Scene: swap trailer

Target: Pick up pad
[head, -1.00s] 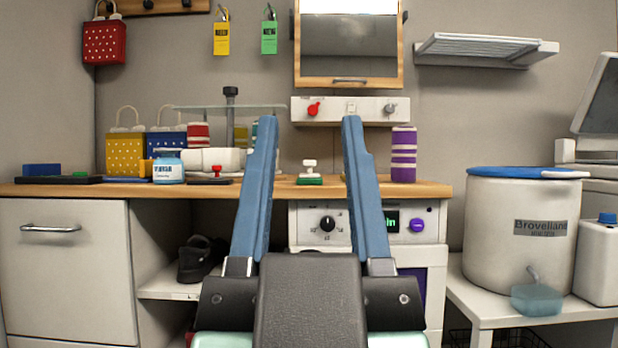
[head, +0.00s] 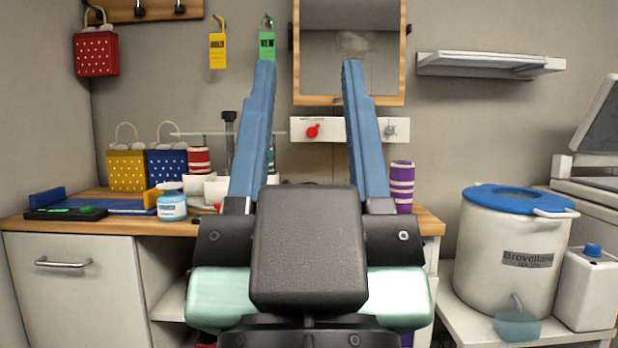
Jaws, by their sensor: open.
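My gripper (head: 307,72) is open and empty. Its two blue fingers point up and away in the middle of the head view, in front of the wall and counter. No object is clearly recognisable as the pad. A flat black tray-like item (head: 48,214) with green parts lies at the left front of the counter. A flat blue item (head: 118,206) lies just behind it. Both are well to the left of my gripper and apart from it. My gripper hides the middle of the counter.
On the wooden counter (head: 110,224) stand a yellow bag (head: 126,172), a blue bag (head: 167,168), a white-and-blue jar (head: 172,203) and a purple striped cylinder (head: 402,188). A white drum (head: 508,245) stands at the right. A mirror cabinet (head: 390,99) and a shelf (head: 490,64) hang on the wall.

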